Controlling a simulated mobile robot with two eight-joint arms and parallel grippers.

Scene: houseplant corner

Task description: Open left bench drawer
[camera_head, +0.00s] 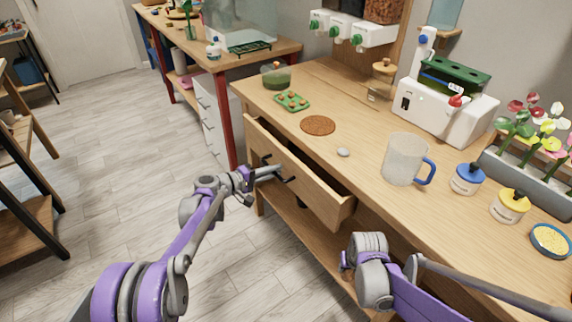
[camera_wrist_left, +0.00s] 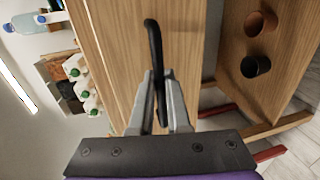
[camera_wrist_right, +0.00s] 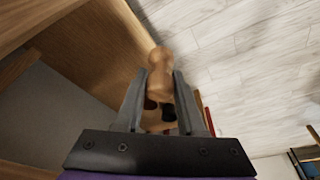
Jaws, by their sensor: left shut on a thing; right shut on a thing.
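The left bench drawer (camera_head: 318,193) is a light wooden drawer, and in the head view it stands pulled out from under the bench top, with part of its inside showing. Its black bar handle (camera_wrist_left: 153,50) shows in the left wrist view between the fingers of my left gripper (camera_wrist_left: 160,100). That gripper (camera_head: 268,172) is shut on the handle at the drawer front. My right gripper (camera_wrist_right: 160,100) is shut on a rounded brown wooden piece (camera_wrist_right: 159,75), seen in the right wrist view; the rest of that thing is mostly hidden.
The wooden bench (camera_head: 350,115) carries a frosted mug (camera_head: 403,160), a green seed tray (camera_head: 292,101), a brown round mat (camera_head: 318,125), and blue and yellow bottles at the right.

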